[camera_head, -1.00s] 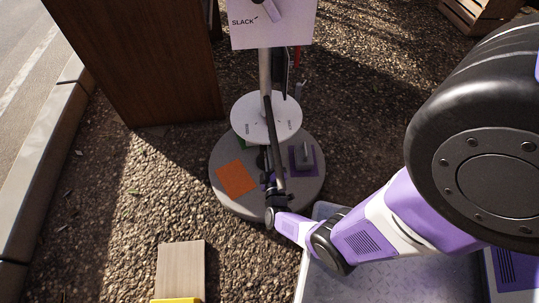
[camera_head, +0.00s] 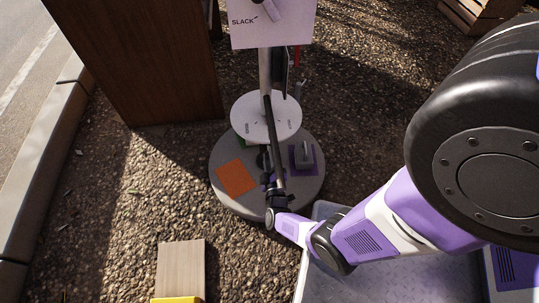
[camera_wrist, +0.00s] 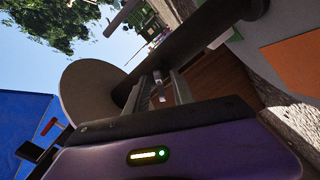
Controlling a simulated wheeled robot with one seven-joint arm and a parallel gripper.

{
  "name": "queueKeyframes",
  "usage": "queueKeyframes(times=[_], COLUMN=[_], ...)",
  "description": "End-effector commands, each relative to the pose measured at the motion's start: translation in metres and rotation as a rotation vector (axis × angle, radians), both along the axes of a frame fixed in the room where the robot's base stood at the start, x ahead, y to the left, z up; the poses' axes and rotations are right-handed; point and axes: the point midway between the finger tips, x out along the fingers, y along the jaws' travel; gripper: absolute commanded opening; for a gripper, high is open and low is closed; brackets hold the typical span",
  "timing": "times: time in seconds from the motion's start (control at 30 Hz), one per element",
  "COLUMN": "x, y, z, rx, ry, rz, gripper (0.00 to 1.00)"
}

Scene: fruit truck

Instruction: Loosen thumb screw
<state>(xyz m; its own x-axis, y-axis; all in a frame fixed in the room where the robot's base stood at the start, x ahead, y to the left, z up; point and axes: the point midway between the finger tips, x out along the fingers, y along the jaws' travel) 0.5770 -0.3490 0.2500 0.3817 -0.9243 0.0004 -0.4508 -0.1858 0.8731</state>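The stand has a grey metal pole (camera_head: 264,72) on a round grey base (camera_head: 232,202), with a round white plate (camera_head: 241,104) partway up. In the wrist view a dark bar (camera_wrist: 215,32) crosses diagonally beyond my gripper (camera_wrist: 159,84). A small light metallic piece, possibly the thumb screw (camera_wrist: 157,91), shows between the two fingers. I cannot tell whether the fingers touch it. In the head view my arm's end reaches low at the front of the stand, and the fingers cannot be made out there.
An orange square (camera_head: 235,178) and a purple square with a grey block (camera_head: 303,157) lie on the base. A white sign (camera_head: 270,30) hangs above. A brown wooden panel (camera_head: 140,60) stands left. A wooden crate (camera_head: 478,14) is at the back right. Gravel is open on the right.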

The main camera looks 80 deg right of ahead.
Motion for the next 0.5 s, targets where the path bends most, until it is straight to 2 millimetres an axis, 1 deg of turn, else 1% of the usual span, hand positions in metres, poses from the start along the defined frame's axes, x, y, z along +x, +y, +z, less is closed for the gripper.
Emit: queueKeyframes(times=[0.3, 0.4, 0.5], x=[-0.019, -0.023, -0.027], y=[0.046, 0.058, 0.065], z=[0.001, 0.000, 0.000], rx=[0.002, 0.002, 0.002], ry=[0.005, 0.004, 0.004], rz=[0.006, 0.005, 0.003], gripper=[0.29, 0.29, 0.29])
